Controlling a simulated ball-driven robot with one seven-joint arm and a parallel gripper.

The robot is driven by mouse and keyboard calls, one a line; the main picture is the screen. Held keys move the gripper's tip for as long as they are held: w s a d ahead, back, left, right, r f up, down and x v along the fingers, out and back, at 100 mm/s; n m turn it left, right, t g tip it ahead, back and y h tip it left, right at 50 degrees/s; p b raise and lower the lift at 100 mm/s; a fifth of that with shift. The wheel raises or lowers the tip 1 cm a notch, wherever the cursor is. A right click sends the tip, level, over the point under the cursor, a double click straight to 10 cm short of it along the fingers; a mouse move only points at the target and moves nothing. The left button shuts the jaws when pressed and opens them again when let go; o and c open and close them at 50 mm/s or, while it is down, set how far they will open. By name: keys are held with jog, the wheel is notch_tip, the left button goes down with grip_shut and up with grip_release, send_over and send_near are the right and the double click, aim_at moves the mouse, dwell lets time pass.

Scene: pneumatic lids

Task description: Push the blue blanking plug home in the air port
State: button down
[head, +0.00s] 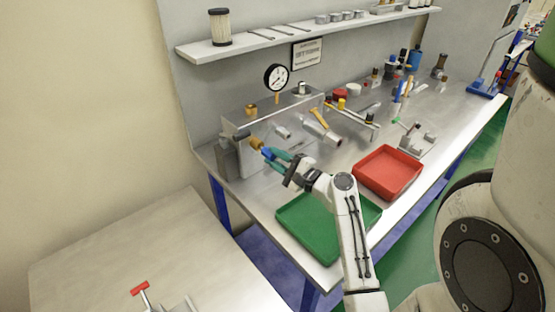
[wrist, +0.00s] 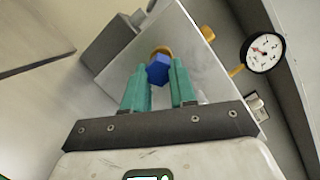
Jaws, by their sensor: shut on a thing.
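The blue blanking plug (head: 267,153) shows at the tips of my gripper (head: 273,158), in front of the brass air port (head: 256,144) on the left of the grey metal block. In the wrist view, the blue plug (wrist: 158,71) has a faceted head and sits between the two green fingers of my gripper (wrist: 158,78), which is shut on it. The brass rim of the port (wrist: 160,51) shows just behind the plug. The plug hides most of the port, so I cannot tell how deep it sits.
A pressure gauge (head: 277,77) stands on top of the block (head: 305,108), to the right of the port. A green tray (head: 290,222) lies below my arm and a red tray (head: 388,172) to the right. A shelf (head: 300,38) runs along the wall above.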

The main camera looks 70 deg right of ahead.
jog(key=shift+x, duration=0.85)
jog(key=c, duration=0.8)
grip_release()
jog(key=shift+d+f, duration=0.1)
jog(key=shift+d, duration=0.05)
jog(key=shift+s, duration=0.15)
jog(key=shift+b+v, duration=0.4)
jog(key=shift+v, duration=2.95)
jog(key=b+v, duration=0.3)
jog(key=v, duration=0.8)
